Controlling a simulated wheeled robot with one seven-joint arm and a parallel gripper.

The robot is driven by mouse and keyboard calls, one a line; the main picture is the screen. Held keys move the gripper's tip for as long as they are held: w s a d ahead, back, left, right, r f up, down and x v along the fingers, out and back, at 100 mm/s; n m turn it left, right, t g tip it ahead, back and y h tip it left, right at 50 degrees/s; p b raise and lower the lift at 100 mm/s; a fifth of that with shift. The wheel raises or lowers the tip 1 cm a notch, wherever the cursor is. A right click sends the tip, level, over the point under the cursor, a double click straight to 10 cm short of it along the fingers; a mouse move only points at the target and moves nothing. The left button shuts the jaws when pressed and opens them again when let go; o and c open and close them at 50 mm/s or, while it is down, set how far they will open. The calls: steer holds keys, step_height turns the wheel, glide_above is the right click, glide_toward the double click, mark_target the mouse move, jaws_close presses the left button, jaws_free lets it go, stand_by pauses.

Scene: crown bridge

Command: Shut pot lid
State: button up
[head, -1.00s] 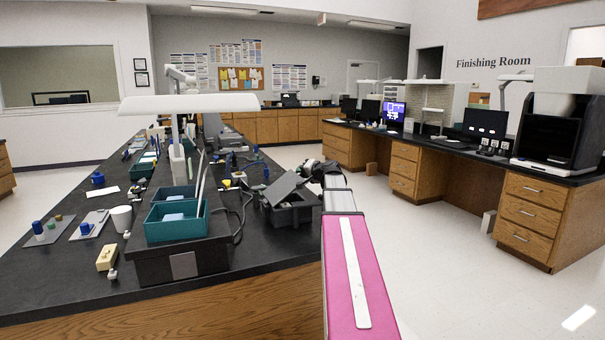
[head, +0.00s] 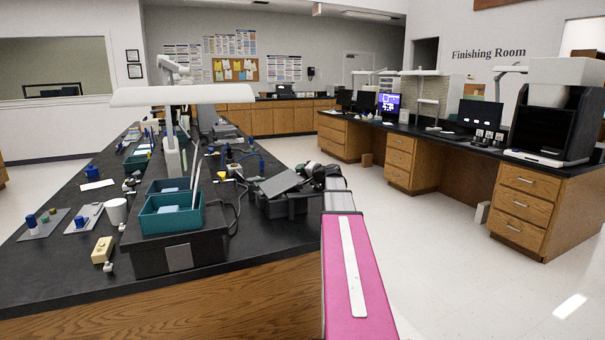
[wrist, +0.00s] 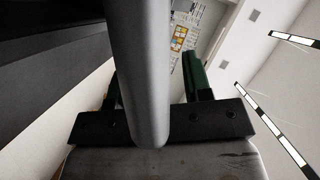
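The pot is a black box-like vessel (head: 286,208) on the near right edge of the black bench. Its flat grey lid (head: 281,183) is tilted a little above it, lower on the left side. My gripper (head: 314,170), dark with green, is just right of the lid; I cannot tell whether it touches it. In the wrist view my gripper's fingers (wrist: 153,88) stand apart, the right one green. A grey cylinder runs between them in the picture; I cannot tell what it is. A dark slab fills the upper left there, possibly the lid or pot.
Left of the pot, a teal tray (head: 171,214) stands on a dark box under a white lamp (head: 175,95). A white cup (head: 116,210) and a yellowish block (head: 102,250) lie further left. A cable curls beside the pot. The floor on the right (head: 465,270) is clear.

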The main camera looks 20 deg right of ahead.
steer(key=v, duration=1)
steer(key=shift+s, duration=0.35)
steer(key=shift+d, duration=0.15)
